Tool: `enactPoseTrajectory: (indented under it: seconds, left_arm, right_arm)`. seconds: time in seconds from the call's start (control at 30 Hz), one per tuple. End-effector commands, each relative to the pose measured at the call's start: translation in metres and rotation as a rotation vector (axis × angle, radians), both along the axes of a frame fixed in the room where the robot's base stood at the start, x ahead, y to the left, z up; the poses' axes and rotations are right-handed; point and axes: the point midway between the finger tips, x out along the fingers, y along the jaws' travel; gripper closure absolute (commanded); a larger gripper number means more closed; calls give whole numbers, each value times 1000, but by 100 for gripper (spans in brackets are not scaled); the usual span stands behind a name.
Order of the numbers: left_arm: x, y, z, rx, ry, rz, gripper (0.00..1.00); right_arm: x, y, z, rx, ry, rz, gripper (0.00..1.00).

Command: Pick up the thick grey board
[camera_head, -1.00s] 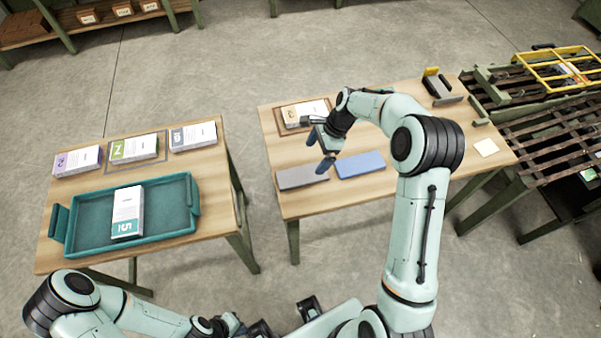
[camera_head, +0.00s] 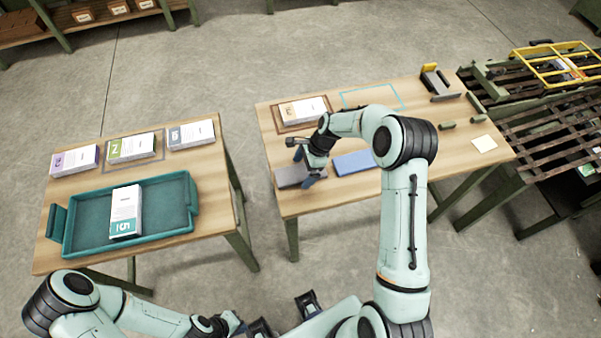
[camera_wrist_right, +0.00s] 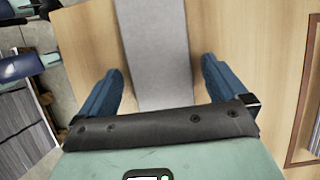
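The grey board (camera_head: 288,177) lies flat near the front left of the right-hand table. My right gripper (camera_head: 305,170) is over its right part and partly hides it. In the right wrist view, the grey board (camera_wrist_right: 157,50) runs between the two blue fingers of the open right gripper (camera_wrist_right: 160,88). Gaps show between the board and both fingers. Whether the fingertips reach down to the board's height is unclear. My left gripper (camera_head: 232,323) is low at the bottom edge, small and partly hidden, away from the tables.
A blue board (camera_head: 356,162) lies just right of the grey one. A paper stack in a brown frame (camera_head: 280,127) sits behind. The left table holds a teal tray (camera_head: 85,222) and several paper stacks. A rack (camera_head: 560,130) stands at the right.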

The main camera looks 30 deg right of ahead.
Motion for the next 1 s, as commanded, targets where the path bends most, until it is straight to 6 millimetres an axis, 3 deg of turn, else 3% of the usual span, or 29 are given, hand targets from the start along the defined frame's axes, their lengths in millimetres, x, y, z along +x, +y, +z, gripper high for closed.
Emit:
enactPoseTrajectory:
  seconds: [0.03, 0.17, 0.47, 0.67, 0.83, 1.0]
  left_arm:
    - [0, 0, 0, 0, 0, 0, 100]
    - [0, 0, 0, 0, 0, 0, 100]
    - [0, 0, 0, 0, 0, 0, 100]
    - [0, 0, 1, 0, 0, 0, 100]
    - [2, 0, 3, 0, -2, 0, 100]
    - [4, 0, 7, 0, -4, 0, 100]
  right_arm:
    - [0, 0, 0, 0, 0, 0, 16]
    - [0, 0, 0, 0, 0, 0, 59]
    - [0, 0, 2, 0, -1, 0, 60]
    - [1, 0, 16, -1, -3, 0, 60]
    - [1, 0, 48, -1, -5, 0, 60]
    - [2, 0, 99, -1, -8, 0, 60]
